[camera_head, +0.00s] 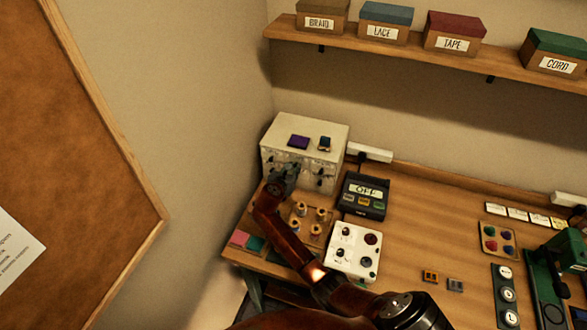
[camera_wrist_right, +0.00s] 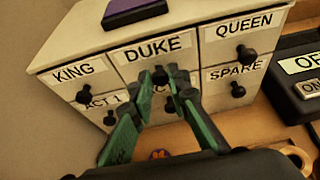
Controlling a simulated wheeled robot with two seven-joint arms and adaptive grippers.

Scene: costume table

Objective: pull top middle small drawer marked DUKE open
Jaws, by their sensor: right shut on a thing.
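The white drawer cabinet (camera_head: 308,135) stands in the table's back left corner. In the right wrist view, the top middle drawer marked DUKE (camera_wrist_right: 152,48) sits between the KING drawer (camera_wrist_right: 73,73) and the QUEEN drawer (camera_wrist_right: 245,25). Its front looks about flush with its neighbours. My right gripper (camera_wrist_right: 167,80) has its green fingers shut on the dark DUKE knob (camera_wrist_right: 159,73). The fingers partly hide the lower middle drawer and its label. In the head view, my right gripper (camera_head: 287,172) is at the cabinet front. My left gripper is not in view.
A purple block (camera_head: 299,142) and a small dark item (camera_head: 324,144) rest on the cabinet. A tray of spools (camera_head: 308,218), a white knob panel (camera_head: 353,250) and a black OFF box (camera_head: 364,196) crowd near my right arm. A wall shelf (camera_head: 400,50) runs above.

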